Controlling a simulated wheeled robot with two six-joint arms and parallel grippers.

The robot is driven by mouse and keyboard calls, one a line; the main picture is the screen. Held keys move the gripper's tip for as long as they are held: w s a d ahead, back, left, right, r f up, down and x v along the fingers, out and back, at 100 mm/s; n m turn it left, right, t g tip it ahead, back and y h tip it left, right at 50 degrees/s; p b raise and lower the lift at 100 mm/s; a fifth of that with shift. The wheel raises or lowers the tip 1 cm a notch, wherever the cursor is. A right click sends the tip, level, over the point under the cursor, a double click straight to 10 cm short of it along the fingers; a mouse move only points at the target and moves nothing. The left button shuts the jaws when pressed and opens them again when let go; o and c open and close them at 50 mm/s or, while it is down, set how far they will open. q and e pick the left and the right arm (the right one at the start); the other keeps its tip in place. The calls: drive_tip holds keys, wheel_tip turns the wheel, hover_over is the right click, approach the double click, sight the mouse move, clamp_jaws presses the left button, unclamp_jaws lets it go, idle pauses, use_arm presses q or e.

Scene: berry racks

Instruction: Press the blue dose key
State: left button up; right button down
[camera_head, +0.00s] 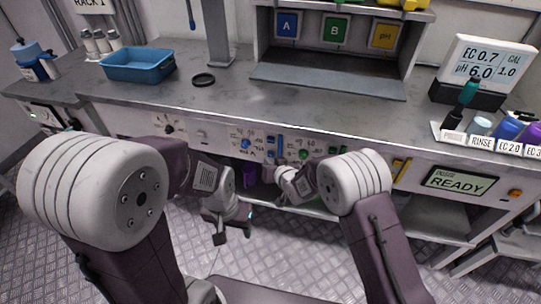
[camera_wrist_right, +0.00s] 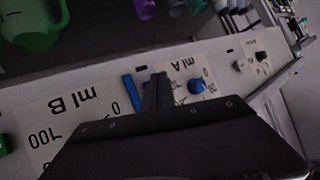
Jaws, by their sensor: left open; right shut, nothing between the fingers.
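The front panel of the bench carries a round blue knob (camera_head: 245,143) beside small printed scales. In the right wrist view the panel appears upside down, with the round blue knob (camera_wrist_right: 195,86) by the "ml A" label and an upright blue bar (camera_wrist_right: 131,92). I cannot tell which blue part is the dose key. My right gripper (camera_head: 271,172) is shut and empty, close to the panel. In the wrist view its dark fingertips (camera_wrist_right: 156,90) lie between the blue bar and the blue knob; contact cannot be judged. My left gripper (camera_head: 233,232) is open and empty, lower and away from the panel.
A green knob (camera_head: 303,154) sits farther right on the panel. A green jug (camera_wrist_right: 33,25) and purple items stand on the shelf below. A READY display (camera_head: 459,182) is at the right. On the bench stand a blue tray (camera_head: 137,77) and a black ring (camera_head: 203,79).

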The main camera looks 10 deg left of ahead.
drive_tip(key=shift+w, duration=0.1)
idle(0.5)
drive_tip(key=shift+w, duration=0.35)
drive_tip(key=shift+w, duration=0.45)
idle(0.5)
drive_tip(key=shift+s, duration=0.9)
drive_tip(key=s, duration=0.5)
drive_tip(key=shift+a, duration=0.1)
idle(0.8)
